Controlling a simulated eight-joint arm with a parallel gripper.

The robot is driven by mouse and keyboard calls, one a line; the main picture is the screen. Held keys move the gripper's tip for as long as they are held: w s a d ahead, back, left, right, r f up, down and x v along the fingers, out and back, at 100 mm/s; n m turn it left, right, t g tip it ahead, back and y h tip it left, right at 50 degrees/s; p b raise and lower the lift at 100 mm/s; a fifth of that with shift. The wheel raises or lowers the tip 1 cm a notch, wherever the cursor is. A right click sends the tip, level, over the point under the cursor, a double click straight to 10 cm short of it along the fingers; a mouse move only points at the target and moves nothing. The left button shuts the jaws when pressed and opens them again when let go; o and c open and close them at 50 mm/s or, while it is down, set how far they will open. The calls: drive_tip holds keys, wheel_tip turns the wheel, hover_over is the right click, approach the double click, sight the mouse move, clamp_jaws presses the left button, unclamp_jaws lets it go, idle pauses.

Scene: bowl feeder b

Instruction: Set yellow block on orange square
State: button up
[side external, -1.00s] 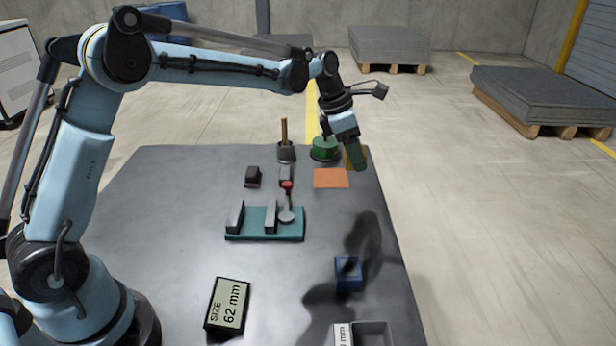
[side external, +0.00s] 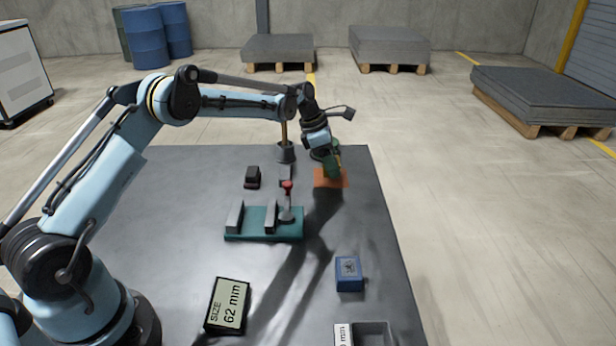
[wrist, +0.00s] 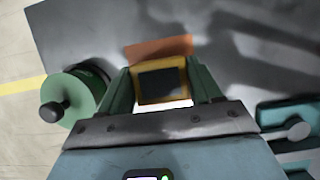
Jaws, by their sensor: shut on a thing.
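My gripper (side external: 333,168) is over the orange square (side external: 321,182) near the far right of the table in the side view. In the wrist view, the green fingers of my gripper (wrist: 160,88) are shut on the yellow block (wrist: 142,97), which has a dark panel on its face. In the side view the block is mostly hidden behind the fingers. The orange square also shows in the wrist view (wrist: 160,49), just beyond the block. I cannot tell whether the block touches the square.
A green round object (wrist: 78,90) with a dark knob stands close beside my gripper. A teal fixture (side external: 262,232) with a red-knobbed lever (side external: 287,187) is nearer on the table. A blue box (side external: 349,273), a size display (side external: 228,305) and a grey tray (side external: 376,335) lie in front.

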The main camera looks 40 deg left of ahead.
drive_tip(key=shift+f, duration=0.8)
drive_tip(key=shift+f, duration=0.1)
drive_tip(key=o, duration=1.2)
